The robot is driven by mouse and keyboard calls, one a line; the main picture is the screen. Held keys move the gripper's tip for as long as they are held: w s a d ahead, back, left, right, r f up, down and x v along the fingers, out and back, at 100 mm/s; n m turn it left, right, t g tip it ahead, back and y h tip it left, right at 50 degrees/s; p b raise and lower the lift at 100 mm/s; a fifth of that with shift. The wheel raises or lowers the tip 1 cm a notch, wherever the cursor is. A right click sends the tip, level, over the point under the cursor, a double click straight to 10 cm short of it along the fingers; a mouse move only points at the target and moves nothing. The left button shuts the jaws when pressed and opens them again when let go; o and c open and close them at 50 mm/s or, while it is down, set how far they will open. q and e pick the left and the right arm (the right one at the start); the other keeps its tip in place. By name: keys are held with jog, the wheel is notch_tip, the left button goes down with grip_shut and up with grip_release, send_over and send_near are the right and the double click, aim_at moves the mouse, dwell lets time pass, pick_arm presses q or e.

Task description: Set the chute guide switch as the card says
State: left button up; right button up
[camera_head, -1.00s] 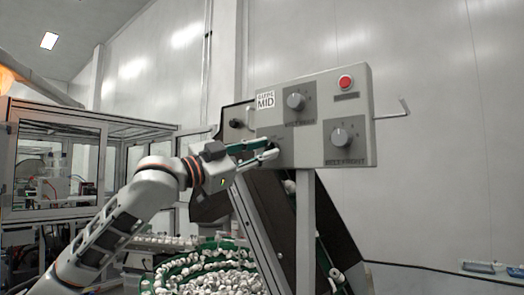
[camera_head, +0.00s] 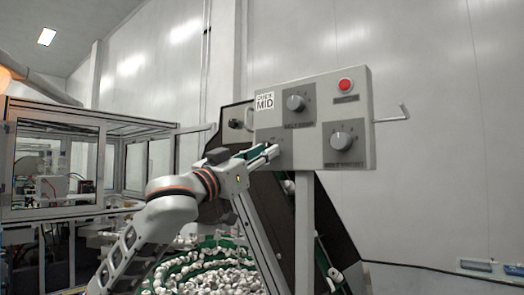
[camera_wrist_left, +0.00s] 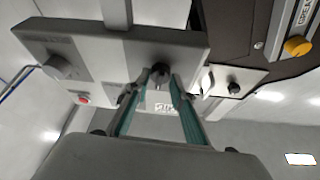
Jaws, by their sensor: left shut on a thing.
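The grey control panel (camera_head: 312,88) stands on a post in the head view. A white card (camera_head: 265,101) at its upper left reads MID in its lower line; the smaller line above seems to read GUIDE. My left gripper (camera_head: 272,151) is at the panel's lower left, its fingers largely hiding the switch there. In the left wrist view, my left gripper (camera_wrist_left: 162,82) is shut on a dark knob, the guide switch (camera_wrist_left: 160,70), with one finger on each side. Its pointer setting cannot be read. My right gripper is not in view.
The panel also carries an upper knob (camera_head: 296,102), a lower right knob (camera_head: 341,140) and a red button (camera_head: 345,84). A bent rod (camera_head: 397,114) sticks out at its right. Below stands a green-rimmed bowl of white caps (camera_head: 210,276), beside the dark sloping chute.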

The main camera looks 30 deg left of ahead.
pick_arm(q)
jog(key=shift+n+y, duration=0.4)
jog(key=shift+n, duration=0.4)
jog(key=o, duration=1.1)
jog(key=d+v, duration=0.1)
jog(key=v, duration=1.1)
jog(key=shift+a, duration=0.4)
jog(key=shift+f, duration=0.1)
